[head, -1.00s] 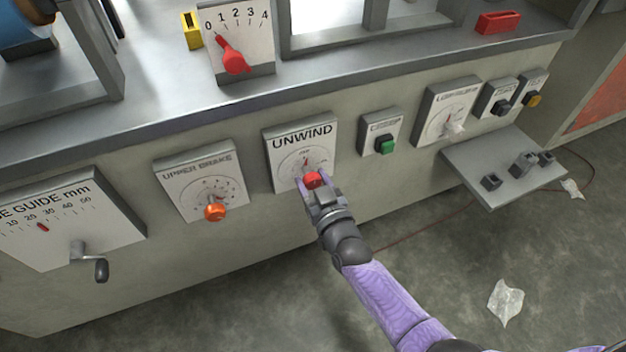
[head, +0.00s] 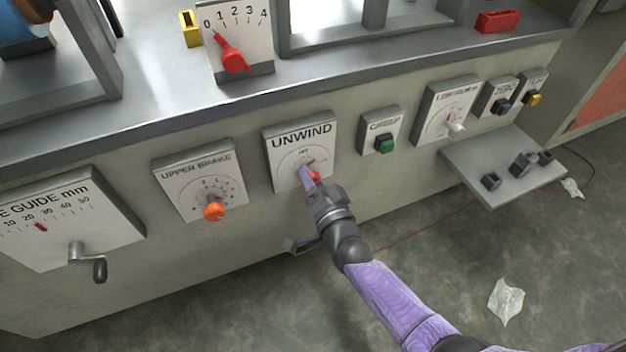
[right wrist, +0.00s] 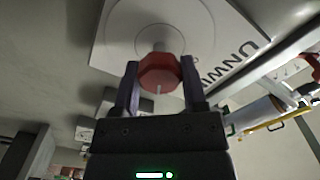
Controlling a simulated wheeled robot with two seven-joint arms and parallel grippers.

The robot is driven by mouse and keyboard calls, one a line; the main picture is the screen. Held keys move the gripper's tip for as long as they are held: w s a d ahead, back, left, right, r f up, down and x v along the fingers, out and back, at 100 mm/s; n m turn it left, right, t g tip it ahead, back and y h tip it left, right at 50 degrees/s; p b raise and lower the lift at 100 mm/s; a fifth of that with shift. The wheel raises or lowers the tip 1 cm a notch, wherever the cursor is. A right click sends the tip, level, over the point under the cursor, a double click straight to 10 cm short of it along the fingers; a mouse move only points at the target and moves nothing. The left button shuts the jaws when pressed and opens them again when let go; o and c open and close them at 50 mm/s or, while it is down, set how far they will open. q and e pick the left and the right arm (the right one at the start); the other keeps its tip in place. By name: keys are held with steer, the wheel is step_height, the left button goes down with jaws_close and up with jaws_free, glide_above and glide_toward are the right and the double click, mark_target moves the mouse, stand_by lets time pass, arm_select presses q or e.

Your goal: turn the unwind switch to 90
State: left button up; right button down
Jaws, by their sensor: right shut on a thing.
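The unwind switch is a white panel marked UNWIND (head: 302,137) with a round dial and a red knob (head: 316,178) on the machine's front. My right gripper (head: 312,177) is shut on the red knob, with its wrist rolled. In the right wrist view the two fingers stand on either side of the red knob (right wrist: 160,72), which has a white line on it. In the head view a small red pointer on the dial slants up to the right. The fingers hide part of the dial, and its small figures are too blurred to read. My left gripper is not in view.
The upper brake panel with an orange knob (head: 214,211) is to the left. A green button (head: 384,145) is to the right. A grey shelf (head: 480,178) juts out further right. A crank (head: 98,268) sticks out at the far left.

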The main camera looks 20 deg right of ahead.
steer(key=m, duration=0.3)
steer(key=shift+f, duration=0.1)
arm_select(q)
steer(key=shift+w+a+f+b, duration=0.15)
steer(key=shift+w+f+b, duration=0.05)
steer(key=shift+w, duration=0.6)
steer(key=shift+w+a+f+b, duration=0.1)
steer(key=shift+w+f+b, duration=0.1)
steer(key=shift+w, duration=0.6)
arm_select(e)
steer(key=shift+m, duration=1)
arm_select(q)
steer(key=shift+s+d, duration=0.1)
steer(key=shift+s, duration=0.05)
